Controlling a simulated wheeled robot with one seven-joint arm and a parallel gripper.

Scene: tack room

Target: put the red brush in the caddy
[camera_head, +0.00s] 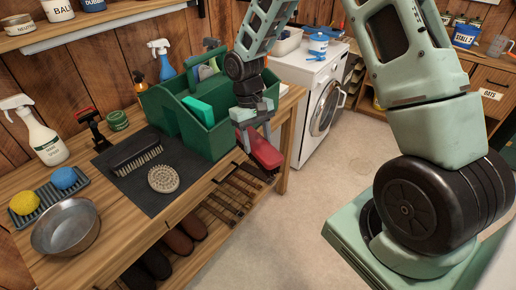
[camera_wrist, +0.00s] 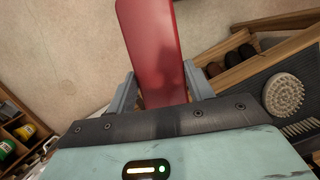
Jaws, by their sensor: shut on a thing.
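My gripper (camera_head: 253,124) is shut on the red brush (camera_head: 264,150) and holds it beyond the front edge of the bench, to the right of the caddy. In the wrist view the red brush (camera_wrist: 153,50) is a smooth red body between the two grey fingers of my gripper (camera_wrist: 160,88); its bristles do not show. The green caddy (camera_head: 172,124) stands on the bench, with a central handle and side compartments. A green sponge-like block (camera_head: 198,111) and bottles are in it. My wrist hides part of its right end.
On a dark mat (camera_head: 150,200) lie a black brush (camera_head: 136,157) and a round brush (camera_head: 163,179). A metal bowl (camera_head: 66,227), sponges on a tray and a spray bottle (camera_head: 36,132) are at left. A washing machine (camera_head: 314,85) stands beyond.

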